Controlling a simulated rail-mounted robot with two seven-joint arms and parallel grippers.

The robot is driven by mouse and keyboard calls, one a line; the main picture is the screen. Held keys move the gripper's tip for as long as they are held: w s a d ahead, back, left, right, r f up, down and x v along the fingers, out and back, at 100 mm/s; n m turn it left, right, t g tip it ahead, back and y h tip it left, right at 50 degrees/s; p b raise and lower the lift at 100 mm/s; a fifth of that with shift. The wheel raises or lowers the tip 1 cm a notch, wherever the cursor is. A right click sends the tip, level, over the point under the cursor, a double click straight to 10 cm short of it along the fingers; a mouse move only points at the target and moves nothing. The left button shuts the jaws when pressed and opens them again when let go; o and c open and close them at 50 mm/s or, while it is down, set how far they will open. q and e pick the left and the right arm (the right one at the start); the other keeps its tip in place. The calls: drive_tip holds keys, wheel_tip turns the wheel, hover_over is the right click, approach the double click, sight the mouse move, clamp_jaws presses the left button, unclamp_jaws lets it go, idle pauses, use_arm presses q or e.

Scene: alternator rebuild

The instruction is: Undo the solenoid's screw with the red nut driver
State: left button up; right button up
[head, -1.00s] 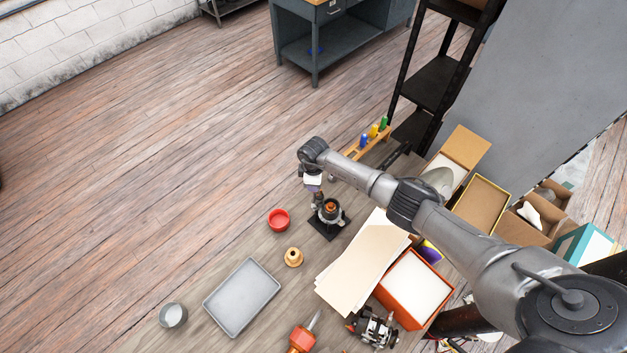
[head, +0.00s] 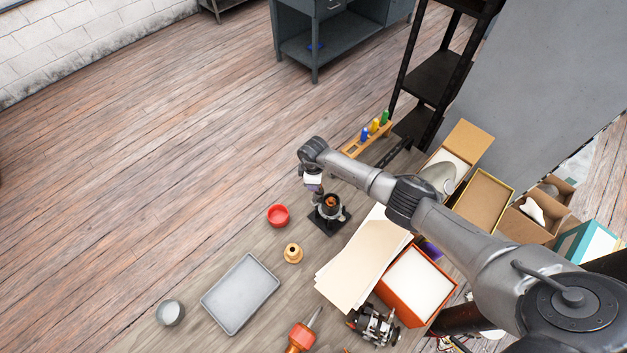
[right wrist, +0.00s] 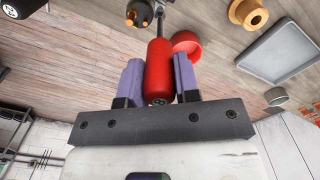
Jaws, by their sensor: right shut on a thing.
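The red nut driver (right wrist: 159,72) is in my right gripper (right wrist: 159,80), its handle between the two purple fingers and its shaft running to the top of the right wrist view. In the head view my right gripper (head: 313,184) hangs pointing down at the left edge of a dark round unit with a copper-coloured centre (head: 331,203), on a black base (head: 327,223). The driver is mostly hidden there. I cannot make out the solenoid or its screw apart from this unit, or whether the driver's tip touches it. My left gripper is not in view.
A red bowl (head: 278,215), a brass-coloured part (head: 293,253), a grey tray (head: 240,293) and a round tin (head: 170,312) stand on the bench. Papers (head: 362,262), an orange box (head: 411,287) and a rack of coloured drivers (head: 366,139) lie under or beside my right arm.

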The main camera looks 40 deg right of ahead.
drive_tip(key=shift+f, duration=0.35)
drive_tip(key=shift+f+b, duration=0.45)
idle(0.5)
